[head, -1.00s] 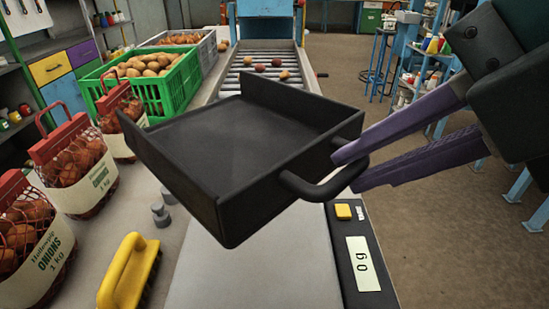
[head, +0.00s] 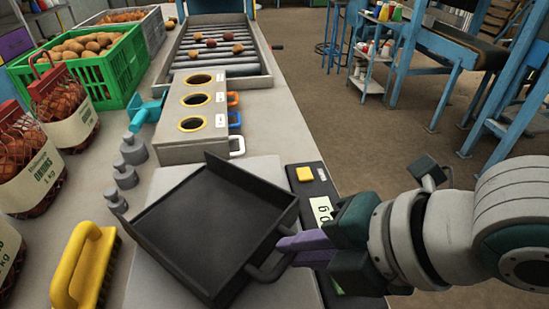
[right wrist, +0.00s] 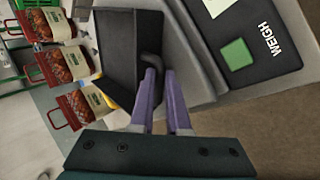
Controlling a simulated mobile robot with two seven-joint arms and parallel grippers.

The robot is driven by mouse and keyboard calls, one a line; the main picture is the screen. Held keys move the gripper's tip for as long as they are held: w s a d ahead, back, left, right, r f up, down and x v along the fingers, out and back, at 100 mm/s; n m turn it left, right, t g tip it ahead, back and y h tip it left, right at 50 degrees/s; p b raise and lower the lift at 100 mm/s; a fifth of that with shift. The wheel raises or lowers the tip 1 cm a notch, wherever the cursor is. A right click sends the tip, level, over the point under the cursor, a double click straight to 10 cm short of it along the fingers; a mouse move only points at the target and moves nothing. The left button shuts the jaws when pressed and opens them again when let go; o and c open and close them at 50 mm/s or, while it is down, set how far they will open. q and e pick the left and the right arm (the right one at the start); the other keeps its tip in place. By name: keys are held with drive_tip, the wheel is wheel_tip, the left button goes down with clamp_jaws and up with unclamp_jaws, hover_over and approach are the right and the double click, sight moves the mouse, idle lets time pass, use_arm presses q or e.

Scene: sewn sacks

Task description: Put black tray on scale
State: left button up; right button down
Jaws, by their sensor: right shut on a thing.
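The black tray (head: 215,225) is an open, low-walled tray with a loop handle at its right. My right gripper (head: 282,250) has its purple fingers shut on that handle; the right wrist view also shows the tray (right wrist: 128,50) and the gripper (right wrist: 162,75) at the handle. The scale's pale plate (head: 285,288) lies under the tray, partly hidden by it. I cannot tell whether the tray touches the plate. The scale's dark panel (head: 318,187) has a yellow button and a partly hidden display. My left gripper is not in view.
A box with three round holes (head: 193,145) stands behind the scale. Grey weights (head: 125,175), a yellow brush (head: 85,265) and sacks of onions (head: 62,105) stand to the left. A green crate of potatoes (head: 85,85) and a roller conveyor (head: 225,65) are farther back.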

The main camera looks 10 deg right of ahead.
drive_tip(key=c, duration=0.9)
unclamp_jaws()
drive_tip(key=shift+f, duration=0.15)
drive_tip(key=s+d+r+m+p, duration=0.1)
drive_tip(key=s+d+r+m, duration=0.15)
drive_tip(key=r, duration=0.25)
drive_tip(key=s+d+r+m, duration=0.1)
drive_tip(key=s+r+m, duration=0.2)
drive_tip(key=r+m, duration=0.1)
drive_tip(key=s+d+f+m+g+h, duration=0.1)
drive_tip(key=s+d+m, duration=0.3)
drive_tip(key=m, duration=0.5)
drive_tip(key=s+d+f+m+g+h, duration=0.1)
drive_tip(key=s+d+f+m+h, duration=0.3)
drive_tip(key=m, duration=0.5)
drive_tip(key=shift+s+h, duration=0.2)
drive_tip(key=shift+h, duration=0.1)
